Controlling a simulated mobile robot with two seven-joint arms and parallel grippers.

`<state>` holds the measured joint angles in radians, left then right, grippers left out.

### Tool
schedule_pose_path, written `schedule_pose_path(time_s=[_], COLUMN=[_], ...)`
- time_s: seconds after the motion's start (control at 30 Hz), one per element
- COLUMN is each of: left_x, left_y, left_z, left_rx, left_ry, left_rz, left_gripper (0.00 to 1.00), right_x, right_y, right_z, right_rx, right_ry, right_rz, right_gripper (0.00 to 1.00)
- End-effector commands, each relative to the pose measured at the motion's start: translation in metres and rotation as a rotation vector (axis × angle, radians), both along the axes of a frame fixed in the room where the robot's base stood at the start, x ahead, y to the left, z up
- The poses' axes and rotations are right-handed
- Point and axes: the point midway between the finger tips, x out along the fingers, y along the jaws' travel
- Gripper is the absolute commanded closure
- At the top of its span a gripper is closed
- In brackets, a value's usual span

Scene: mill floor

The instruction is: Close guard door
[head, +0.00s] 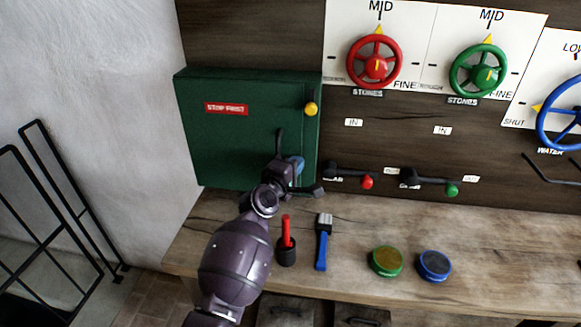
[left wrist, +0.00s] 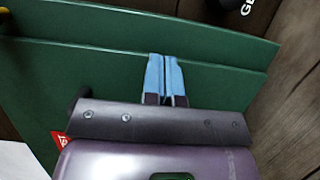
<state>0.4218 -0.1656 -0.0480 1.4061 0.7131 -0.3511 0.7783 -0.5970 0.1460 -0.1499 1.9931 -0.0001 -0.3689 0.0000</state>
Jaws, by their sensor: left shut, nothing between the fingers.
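The green guard door (head: 235,140) is on a green box at the left of the wall panel, with a red STOP FIRST label (head: 226,109) and a yellow knob (head: 311,109) near its upper right. It looks shut or nearly so; I cannot tell whether a gap remains. My left gripper (head: 297,165) is in front of its lower right part, with blue fingertips together and empty. In the left wrist view the fingertips (left wrist: 165,77) lie over the green surface (left wrist: 95,75); contact is unclear. My right gripper is not in view.
A wooden bench (head: 345,260) below holds a red-handled tool in a black cup (head: 286,255), a blue brush (head: 322,245), and green (head: 386,262) and blue (head: 434,265) round tins. Levers (head: 350,170) and handwheels (head: 375,62) are to the right. A black rail (head: 70,200) stands left.

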Motion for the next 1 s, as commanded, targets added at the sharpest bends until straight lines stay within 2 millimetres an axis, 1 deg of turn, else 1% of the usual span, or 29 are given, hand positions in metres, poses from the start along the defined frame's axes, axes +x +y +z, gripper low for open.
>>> schedule_pose_path(time_s=[0.03,0.17,0.27,0.47,0.7,0.83,1.0], left_x=[0.003,-0.005,-0.017,-0.047,-0.082,-0.096,-0.104], left_y=[-0.001,0.003,0.009,0.023,0.040,0.046,0.050], left_z=[0.013,0.014,0.014,0.009,0.006,0.006,0.005], left_rx=[0.002,0.001,0.000,0.000,-0.001,-0.002,-0.002], left_ry=[-0.025,-0.026,-0.025,-0.017,-0.012,-0.010,-0.009], left_rz=[0.002,0.003,0.003,0.003,0.003,0.002,0.001], left_gripper=[1.00,1.00,1.00,1.00,1.00,1.00,1.00], right_x=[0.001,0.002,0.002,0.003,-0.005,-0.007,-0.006], right_y=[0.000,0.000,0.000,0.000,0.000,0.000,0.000], right_z=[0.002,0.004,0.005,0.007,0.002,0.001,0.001], right_rx=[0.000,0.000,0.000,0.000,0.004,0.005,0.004], right_ry=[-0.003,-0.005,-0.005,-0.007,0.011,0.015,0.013], right_rz=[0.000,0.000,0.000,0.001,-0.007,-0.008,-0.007], right_gripper=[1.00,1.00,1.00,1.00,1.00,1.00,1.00])
